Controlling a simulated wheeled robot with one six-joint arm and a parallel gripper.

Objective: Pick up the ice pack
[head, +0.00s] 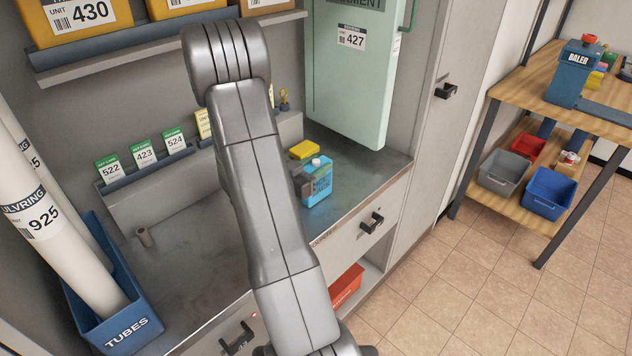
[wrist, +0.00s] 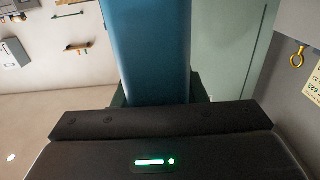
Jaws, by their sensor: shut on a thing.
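The ice pack (head: 318,186) is a light-blue, bottle-like block with a pale cap and a printed label. It stands upright at the front right of the grey counter in the head view. My gripper (head: 301,183) is shut on its left side, partly hidden behind my arm. In the wrist view the ice pack (wrist: 150,50) is a large blue shape rising between the dark jaws. Whether its base touches the counter is hard to tell.
A yellow block (head: 303,150) lies just behind the ice pack. A pale green cabinet door (head: 352,75) stands close behind on the right. A blue tubes bin (head: 112,318) is at left. Green cards (head: 145,153) line a rack. The counter's middle (head: 200,225) is mostly clear.

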